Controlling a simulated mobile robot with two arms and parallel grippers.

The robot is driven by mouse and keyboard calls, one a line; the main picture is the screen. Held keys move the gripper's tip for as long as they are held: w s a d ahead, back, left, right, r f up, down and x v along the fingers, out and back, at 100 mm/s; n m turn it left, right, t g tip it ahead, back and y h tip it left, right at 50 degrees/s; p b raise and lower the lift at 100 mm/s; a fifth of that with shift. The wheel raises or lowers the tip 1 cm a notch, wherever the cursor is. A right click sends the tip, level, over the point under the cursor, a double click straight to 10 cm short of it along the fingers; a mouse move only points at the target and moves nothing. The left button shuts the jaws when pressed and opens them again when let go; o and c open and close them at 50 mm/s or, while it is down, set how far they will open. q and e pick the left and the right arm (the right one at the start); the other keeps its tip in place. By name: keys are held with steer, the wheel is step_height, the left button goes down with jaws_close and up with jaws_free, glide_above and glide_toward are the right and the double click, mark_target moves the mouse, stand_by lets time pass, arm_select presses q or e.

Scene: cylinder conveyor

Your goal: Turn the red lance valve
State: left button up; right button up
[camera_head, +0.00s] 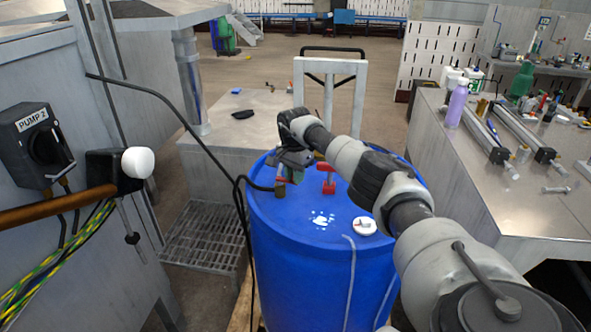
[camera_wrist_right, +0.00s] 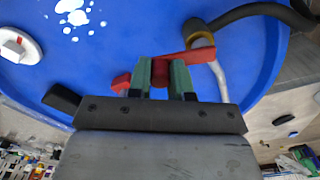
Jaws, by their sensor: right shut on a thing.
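The blue drum (camera_head: 300,235) stands upright in the middle of the head view. On its top, a black hose ends at a brass fitting (camera_head: 280,190), which also shows in the right wrist view (camera_wrist_right: 201,40). The red lance valve handle (camera_wrist_right: 196,56) reaches from this fitting to my right gripper. My right gripper (camera_wrist_right: 160,75) is shut on the handle, with a green finger on each side of it. In the head view the right gripper (camera_head: 290,160) is over the drum's left rear part and hides much of the handle. My left gripper is not in view.
A separate red fitting (camera_head: 328,182) stands on the drum top beside the gripper. A white cap (camera_head: 364,226) and white spots lie nearer the front. The black hose (camera_head: 205,148) crosses from the left. A cluttered metal bench (camera_head: 480,195) stands at right, a hand truck (camera_head: 328,75) behind.

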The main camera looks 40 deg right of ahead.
steer(key=shift+a, duration=0.1)
steer(key=shift+s+a+p, duration=0.2)
steer(key=shift+a+p, duration=0.2)
steer(key=shift+p, duration=0.2)
steer(key=shift+o, duration=0.2)
steer(key=shift+a, duration=0.25)
